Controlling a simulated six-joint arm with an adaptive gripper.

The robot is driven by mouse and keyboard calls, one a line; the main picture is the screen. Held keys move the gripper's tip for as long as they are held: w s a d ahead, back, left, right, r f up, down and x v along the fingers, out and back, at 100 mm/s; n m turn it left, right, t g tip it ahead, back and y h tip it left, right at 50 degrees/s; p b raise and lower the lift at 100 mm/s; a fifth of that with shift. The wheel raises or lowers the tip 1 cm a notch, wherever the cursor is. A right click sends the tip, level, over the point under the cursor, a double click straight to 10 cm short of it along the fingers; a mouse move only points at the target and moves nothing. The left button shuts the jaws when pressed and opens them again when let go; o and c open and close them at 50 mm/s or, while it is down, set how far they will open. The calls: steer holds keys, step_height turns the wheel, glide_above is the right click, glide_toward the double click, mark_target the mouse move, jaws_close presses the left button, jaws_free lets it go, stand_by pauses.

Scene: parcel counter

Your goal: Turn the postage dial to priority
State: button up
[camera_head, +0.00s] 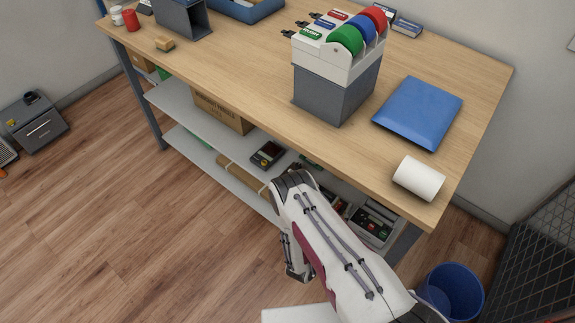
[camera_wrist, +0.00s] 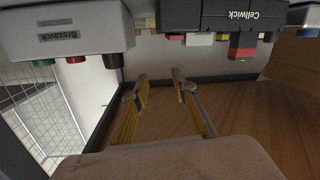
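I cannot make out a postage dial or a priority mark for certain. In the wrist view, a grey device labelled Brezavok (camera_wrist: 75,25) at upper left has green, red and dark knobs or buttons on its edge. A dark-fronted device labelled Cellwick (camera_wrist: 238,15), its lettering upside down, is at upper right with a red part and a small green light. My gripper (camera_wrist: 159,80) is open and empty, its two yellow-padded fingers apart, short of both devices. In the head view my arm bends down in front of the bench, and I cannot make out the fingers.
On the wooden bench (camera_head: 215,55) stand a dispenser with coloured discs (camera_head: 335,85), a blue envelope (camera_head: 418,112) and a white roll (camera_head: 418,179). A blue bin (camera_head: 455,290) stands at lower right.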

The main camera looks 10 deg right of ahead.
steer(key=w+a+r+y, duration=0.1)
steer(key=w+a, duration=0.1)
steer(key=w+a+n+y, duration=0.1)
steer(key=w+a, duration=0.1)
steer(key=w, duration=0.1)
steer(key=w+a+r+y, duration=0.1)
steer(key=w+a, duration=0.1)
steer(key=a, duration=0.1)
steer(key=shift+w+r+n+g, duration=0.3)
steer(key=shift+w+r, duration=0.05)
steer(key=w+a+r+n+y, duration=0.3)
steer(key=w+a+r, duration=0.3)
steer(key=a, duration=0.4)
steer(key=shift+g+y, duration=0.4)
steer(key=shift+y, duration=0.1)
steer(key=shift+f, duration=0.1)
steer(key=s+d+f+m+g+h, duration=0.1)
steer(key=s+d+f+m+h, duration=0.4)
steer(key=s+d, duration=0.3)
steer(key=s+d+f+m+g+h, duration=0.2)
steer(key=s+d+f+m+h, duration=0.4)
steer(key=s, duration=0.6)
steer(key=d+h, duration=0.1)
steer(key=d, duration=0.1)
steer(key=shift+d+m, duration=0.3)
steer(key=shift+d, duration=0.1)
